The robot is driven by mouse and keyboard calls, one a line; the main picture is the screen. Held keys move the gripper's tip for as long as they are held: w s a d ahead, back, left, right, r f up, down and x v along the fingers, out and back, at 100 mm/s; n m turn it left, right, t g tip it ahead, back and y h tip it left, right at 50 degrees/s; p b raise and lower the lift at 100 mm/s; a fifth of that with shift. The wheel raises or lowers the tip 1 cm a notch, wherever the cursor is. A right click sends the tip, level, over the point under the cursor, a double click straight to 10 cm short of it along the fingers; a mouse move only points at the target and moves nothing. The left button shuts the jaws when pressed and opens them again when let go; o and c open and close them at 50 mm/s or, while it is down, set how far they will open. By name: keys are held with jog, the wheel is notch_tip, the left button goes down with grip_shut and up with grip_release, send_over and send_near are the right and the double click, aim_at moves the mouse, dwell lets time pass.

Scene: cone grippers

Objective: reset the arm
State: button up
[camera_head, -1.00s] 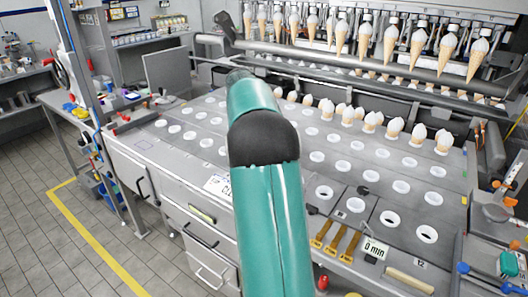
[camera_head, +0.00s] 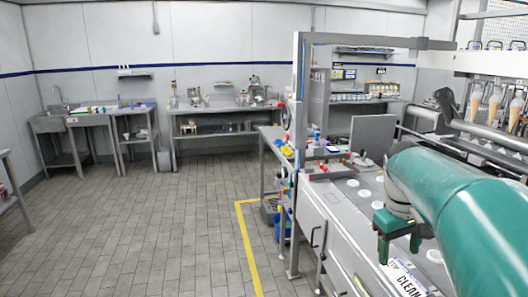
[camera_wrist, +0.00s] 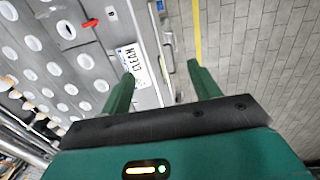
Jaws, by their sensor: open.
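My gripper (camera_head: 399,248) is in the right part of the head view, at the end of my teal arm, over the front edge of the grey cone machine top (camera_head: 340,205). It is near the white CLEAN label (camera_head: 405,278). In the wrist view my gripper (camera_wrist: 160,70) has its two green fingers well apart, with nothing between them. The label (camera_wrist: 131,62) shows just beyond the left finger there. My arm hides much of the machine in the head view.
Cones (camera_head: 493,105) hang in holders at the far right. A grey panel (camera_head: 372,136) stands at the machine's far end. A side table (camera_head: 275,140) with small items is beside a metal post (camera_head: 297,160). Tiled floor (camera_head: 170,240) with a yellow line (camera_head: 250,250) is clear to the left.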

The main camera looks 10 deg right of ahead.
jog(key=s+a+f+t+y, duration=0.1)
jog(key=s+a+f+t, duration=0.1)
jog(key=s+a, duration=0.4)
jog(key=s+a+f+m+t, duration=0.1)
jog(key=s+a+f+t, duration=0.2)
jog(key=a, duration=1)
jog(key=s, duration=0.3)
jog(key=shift+s+a+t+y, duration=0.3)
jog(key=shift+s+a+y, duration=0.1)
jog(key=c, duration=0.6)
jog(key=shift+o, duration=0.2)
jog(key=shift+s, duration=0.1)
jog(key=shift+d, duration=0.15)
